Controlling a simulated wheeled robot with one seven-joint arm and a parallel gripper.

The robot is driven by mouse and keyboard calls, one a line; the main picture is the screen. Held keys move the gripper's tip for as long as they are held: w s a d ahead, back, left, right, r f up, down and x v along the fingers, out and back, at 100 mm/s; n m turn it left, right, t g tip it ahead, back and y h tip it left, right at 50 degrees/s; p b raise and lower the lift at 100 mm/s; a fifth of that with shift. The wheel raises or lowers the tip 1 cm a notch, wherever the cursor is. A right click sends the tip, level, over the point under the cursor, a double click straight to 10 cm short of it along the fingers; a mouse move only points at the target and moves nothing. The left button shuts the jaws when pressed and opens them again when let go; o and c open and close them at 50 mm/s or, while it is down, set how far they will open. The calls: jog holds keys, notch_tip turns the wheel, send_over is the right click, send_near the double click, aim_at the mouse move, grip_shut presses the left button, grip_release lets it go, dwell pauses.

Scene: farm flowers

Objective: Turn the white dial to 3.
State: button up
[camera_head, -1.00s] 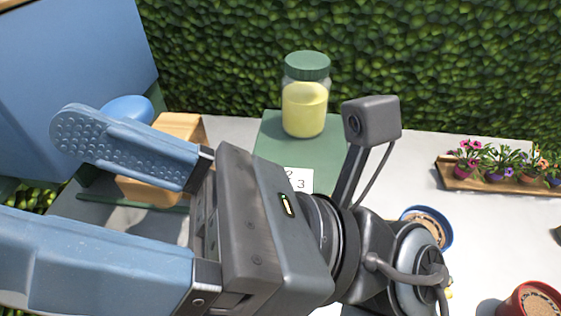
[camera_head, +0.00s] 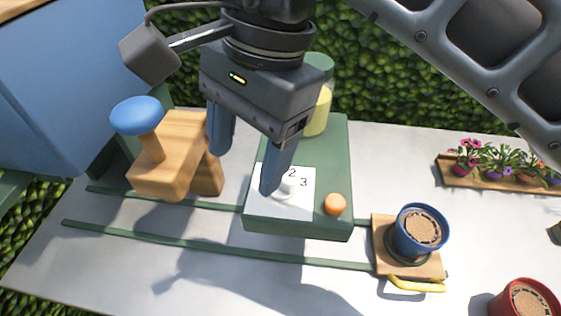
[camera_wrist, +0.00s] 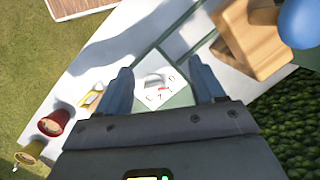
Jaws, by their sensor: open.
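The white dial (camera_head: 287,189) sits on a white card (camera_head: 298,206) on top of the green box (camera_head: 330,163). The digits 2 and 3 show beside it; the rest of the card's markings are partly hidden by a finger. In the wrist view the dial (camera_wrist: 155,81) lies between my two fingers, with a small red mark near it. My gripper (camera_head: 246,170) points down above the box's left side, open and empty. One blue finger overlaps the dial in the head view; I cannot tell whether it touches.
An orange button (camera_head: 335,204) is right of the card. A wooden stand (camera_head: 180,160) with a blue knob (camera_head: 137,115) is left of the box. A jar (camera_head: 321,110) stands at the back. A blue pot (camera_head: 420,231) sits on a wooden carrier (camera_head: 383,235) at right.

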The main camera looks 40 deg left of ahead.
aim_at(282, 183)
jog(key=w, duration=0.1)
jog(key=w+d+r+t, duration=0.1)
jog(key=w+t+h, duration=0.1)
jog(key=w, duration=0.1)
jog(key=shift+w+d+r, duration=0.1)
jog(key=shift+d+r, duration=0.05)
jog(key=shift+r, duration=0.15)
jog(key=shift+f+p, duration=0.75)
jog(key=shift+f, duration=3.1)
jog(key=shift+c, duration=0.3)
jog(key=c, duration=1)
